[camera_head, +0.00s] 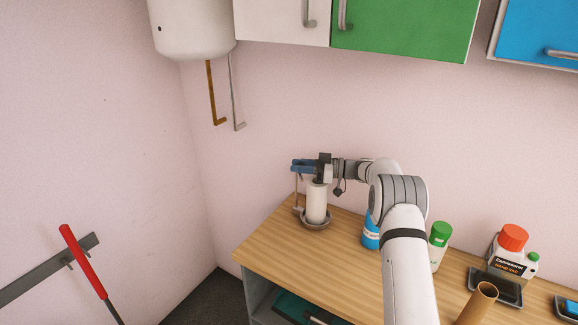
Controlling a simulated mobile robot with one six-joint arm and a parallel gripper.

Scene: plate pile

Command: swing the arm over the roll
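A white roll (316,205) stands upright on a small round dark base (316,225) near the back left corner of the wooden counter. My gripper (308,168) is at the top of the roll, with the arm reaching in from the right. A blue part (300,164) shows beside the gripper, and a thin grey rod (297,192) drops below it to the left of the roll. I cannot tell whether the gripper touches the roll, and its fingers are too small to read as open or shut.
A blue bottle (370,236) stands partly behind my arm. The counter (290,260) is clear in front of the roll. Cabinets hang above.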

